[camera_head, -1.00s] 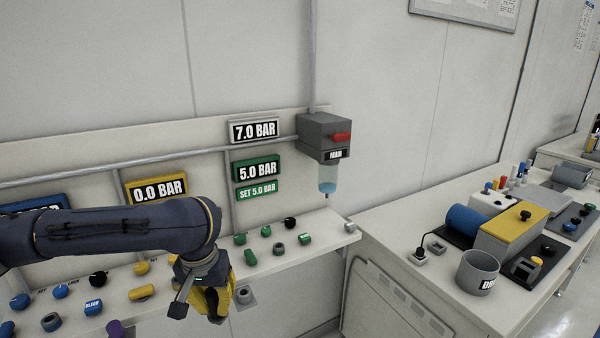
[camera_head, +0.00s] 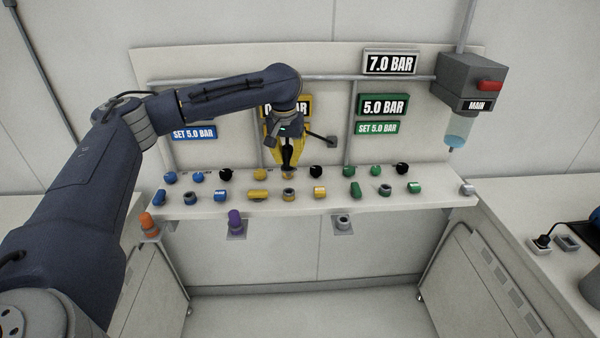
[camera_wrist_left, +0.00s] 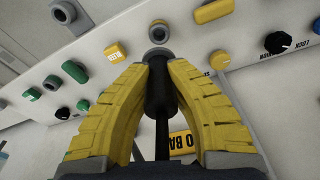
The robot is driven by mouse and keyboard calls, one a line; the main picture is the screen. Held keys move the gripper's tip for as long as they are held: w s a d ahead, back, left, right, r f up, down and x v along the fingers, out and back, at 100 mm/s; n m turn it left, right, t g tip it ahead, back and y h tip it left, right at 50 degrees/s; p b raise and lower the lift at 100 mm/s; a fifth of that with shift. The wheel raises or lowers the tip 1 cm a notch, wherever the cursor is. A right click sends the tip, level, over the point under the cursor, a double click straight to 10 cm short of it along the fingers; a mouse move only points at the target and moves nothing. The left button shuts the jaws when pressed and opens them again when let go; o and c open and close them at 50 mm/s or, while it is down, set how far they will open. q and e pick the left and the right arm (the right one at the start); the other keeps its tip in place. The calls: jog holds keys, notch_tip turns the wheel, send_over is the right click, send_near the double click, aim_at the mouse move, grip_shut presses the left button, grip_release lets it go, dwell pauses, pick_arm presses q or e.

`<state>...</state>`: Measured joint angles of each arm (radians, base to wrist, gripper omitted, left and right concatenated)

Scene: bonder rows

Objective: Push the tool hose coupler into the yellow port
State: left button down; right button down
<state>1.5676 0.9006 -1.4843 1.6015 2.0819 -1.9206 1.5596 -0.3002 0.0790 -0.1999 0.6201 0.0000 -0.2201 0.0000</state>
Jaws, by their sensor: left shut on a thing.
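My left gripper (camera_head: 287,158) has its yellow fingers shut on the black tool hose coupler (camera_wrist_left: 160,92). In the left wrist view the fingers (camera_wrist_left: 157,72) grip it from both sides, with its hose running back between them. The yellow port is a grey ring with a dark bore (camera_head: 289,194) on the shelf, between a yellow lever and a yellow button; it also shows in the left wrist view (camera_wrist_left: 158,31). The coupler's front end points towards this ring. In the head view the gripper is above and behind the port. My right gripper is out of view.
The yellow lever (camera_head: 258,194) and yellow button (camera_head: 320,190) flank the port closely. Blue and green controls stand on either side. A purple plug (camera_head: 235,221) and an orange plug (camera_head: 147,224) sit along the front.

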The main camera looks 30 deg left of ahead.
aim_at(288, 176)
pick_arm(q)
jog(key=shift+m, duration=0.4)
jog(key=shift+f, duration=2.4)
jog(key=shift+f, duration=0.15)
jog(key=shift+f, duration=1.15)
jog(key=shift+f, duration=0.8)
jog(key=c, duration=1.3)
grip_release()
